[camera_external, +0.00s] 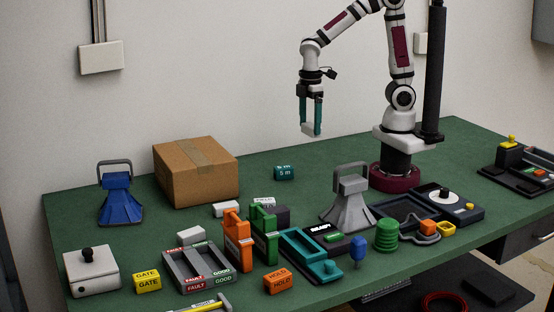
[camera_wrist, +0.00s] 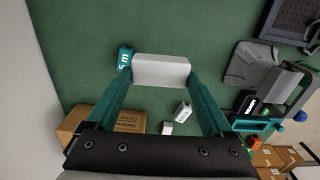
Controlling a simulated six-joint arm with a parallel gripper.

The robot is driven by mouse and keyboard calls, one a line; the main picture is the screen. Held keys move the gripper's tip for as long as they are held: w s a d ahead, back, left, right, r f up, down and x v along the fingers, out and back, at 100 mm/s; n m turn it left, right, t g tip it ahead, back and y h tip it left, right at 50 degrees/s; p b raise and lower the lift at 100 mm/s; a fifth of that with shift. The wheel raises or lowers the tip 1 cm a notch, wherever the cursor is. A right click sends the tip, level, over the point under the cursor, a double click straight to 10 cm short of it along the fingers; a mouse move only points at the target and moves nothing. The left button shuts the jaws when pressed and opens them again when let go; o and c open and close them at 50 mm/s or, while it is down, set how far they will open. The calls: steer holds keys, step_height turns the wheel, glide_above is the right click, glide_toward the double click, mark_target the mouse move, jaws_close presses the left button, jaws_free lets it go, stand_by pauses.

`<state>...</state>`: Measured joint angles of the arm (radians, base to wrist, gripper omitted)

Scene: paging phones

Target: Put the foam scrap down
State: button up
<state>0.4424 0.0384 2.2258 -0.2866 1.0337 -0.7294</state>
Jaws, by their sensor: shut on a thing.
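The foam scrap is a white block (camera_external: 308,129) held between the teal fingertips of my gripper (camera_external: 311,128). In the wrist view the scrap (camera_wrist: 160,71) spans the gap between the two fingers (camera_wrist: 160,76), with green table beyond it. My gripper is shut on it, pointing down, and the scrap hangs well above the green table (camera_external: 330,158), touching nothing below.
A teal "5 m" block (camera_external: 284,173) and a cardboard box (camera_external: 196,172) stand at the back. A grey handled stand (camera_external: 346,200), green and orange upright pieces (camera_external: 238,240) and a fault/good tray (camera_external: 198,270) crowd the front. Bare table lies around the teal block.

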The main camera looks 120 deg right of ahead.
steer(key=s+d+f, duration=0.2)
steer(key=s+f, duration=0.3)
steer(key=s, duration=0.3)
glide_above(320, 193)
steer(key=f, duration=0.7)
steer(key=shift+s+d, duration=0.2)
steer(key=shift+s, duration=0.05)
step_height(320, 193, down, 4)
steer(key=shift+w+a+f, duration=0.1)
steer(key=shift+w+f, duration=0.05)
steer(key=shift+f, duration=0.1)
steer(key=o, duration=1)
steer(key=shift+o, duration=0.2)
